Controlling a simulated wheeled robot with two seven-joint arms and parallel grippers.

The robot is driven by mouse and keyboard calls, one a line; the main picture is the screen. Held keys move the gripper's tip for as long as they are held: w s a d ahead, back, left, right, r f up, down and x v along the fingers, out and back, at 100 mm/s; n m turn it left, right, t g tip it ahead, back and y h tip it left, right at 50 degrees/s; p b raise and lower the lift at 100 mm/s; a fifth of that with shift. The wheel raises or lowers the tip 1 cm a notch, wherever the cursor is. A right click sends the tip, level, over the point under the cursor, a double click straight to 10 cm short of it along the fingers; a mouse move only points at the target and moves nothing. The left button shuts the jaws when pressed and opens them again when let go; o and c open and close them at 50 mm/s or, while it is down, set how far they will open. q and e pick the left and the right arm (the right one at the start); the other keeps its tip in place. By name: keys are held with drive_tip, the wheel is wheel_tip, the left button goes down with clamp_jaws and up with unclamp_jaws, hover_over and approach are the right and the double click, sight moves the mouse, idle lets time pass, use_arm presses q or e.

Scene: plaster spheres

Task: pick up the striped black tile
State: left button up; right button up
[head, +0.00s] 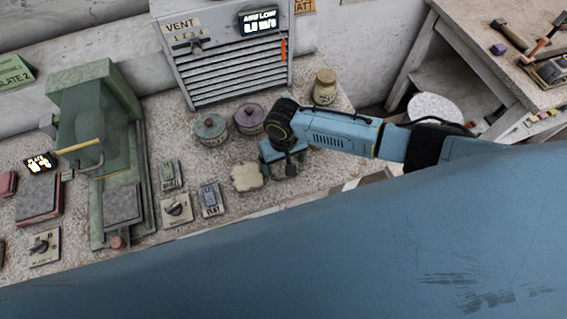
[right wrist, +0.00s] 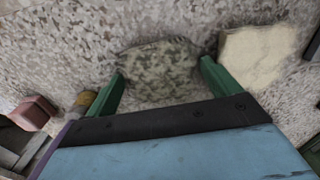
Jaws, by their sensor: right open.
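My right gripper (head: 283,160) is low over the stone counter, to the right of a cream scalloped tile (head: 247,176). In the right wrist view its two green fingers (right wrist: 161,70) are open, one on each side of a dark, mottled grey-green tile (right wrist: 160,85). The near part of this tile is hidden by the gripper body. I cannot make out clear stripes on it or tell whether the fingers touch it. The cream tile also shows in the right wrist view (right wrist: 253,53), to the right of the right finger. My left gripper is not in view.
Two lidded pots, one green (head: 210,129) and one purple (head: 249,118), and a tan jar (head: 325,87) stand behind the gripper. Switch boxes (head: 177,208) and a green press (head: 100,140) are to the left. A grey vent cabinet (head: 225,65) stands at the back.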

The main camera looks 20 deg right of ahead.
drive_tip(key=shift+c, duration=0.4)
drive_tip(key=c, duration=1.2)
